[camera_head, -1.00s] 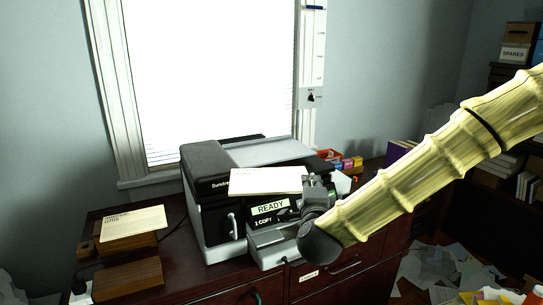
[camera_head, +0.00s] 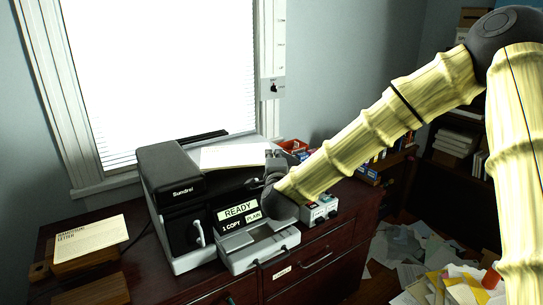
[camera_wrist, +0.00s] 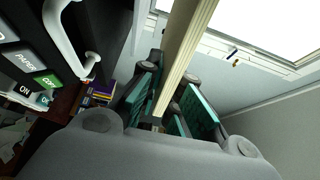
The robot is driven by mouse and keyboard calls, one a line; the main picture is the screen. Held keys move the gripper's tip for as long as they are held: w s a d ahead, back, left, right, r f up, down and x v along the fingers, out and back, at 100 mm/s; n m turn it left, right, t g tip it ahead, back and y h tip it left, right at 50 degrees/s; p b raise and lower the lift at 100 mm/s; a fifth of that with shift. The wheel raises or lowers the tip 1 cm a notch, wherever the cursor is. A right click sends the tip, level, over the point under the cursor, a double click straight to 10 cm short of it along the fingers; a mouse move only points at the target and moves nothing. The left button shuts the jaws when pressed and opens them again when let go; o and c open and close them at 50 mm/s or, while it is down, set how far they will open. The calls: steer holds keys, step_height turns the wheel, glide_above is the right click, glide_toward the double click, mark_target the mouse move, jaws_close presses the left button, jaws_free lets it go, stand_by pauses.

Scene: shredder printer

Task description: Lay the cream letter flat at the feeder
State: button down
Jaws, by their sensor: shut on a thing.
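The cream letter (camera_head: 235,156) is a pale flat sheet or thin stack, held roughly level over the top of the dark printer (camera_head: 170,185). In the wrist view it shows edge-on as a long cream slab (camera_wrist: 190,35) between teal finger pads. My gripper (camera_head: 274,164) is shut on its right end; it also shows in the wrist view (camera_wrist: 171,78). The feeder area on the printer's top (camera_head: 243,143) is mostly hidden behind the letter. I cannot tell whether the letter touches it.
A wooden stand (camera_head: 78,258) at left bears a cream sheet (camera_head: 91,238) printed with "LETTER". The printer's display (camera_head: 238,212) reads READY, above a grey front tray (camera_head: 262,245). A small control box (camera_head: 319,210) stands to the right. Papers litter the floor (camera_head: 410,262).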

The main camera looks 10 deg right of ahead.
steer(key=w, duration=0.2)
steer(key=w+d+p, duration=0.1)
steer(key=w, duration=0.3)
steer(key=shift+w+d+f+p, duration=0.3)
steer(key=shift+w+f+p, duration=0.05)
steer(key=shift+w+p, duration=0.05)
steer(key=shift+f+p, duration=0.75)
steer(key=shift+f, duration=0.9)
steer(key=shift+f, duration=0.15)
steer(key=shift+f, duration=0.1)
steer(key=c, duration=1.6)
jaws_free()
steer(key=shift+s, duration=0.1)
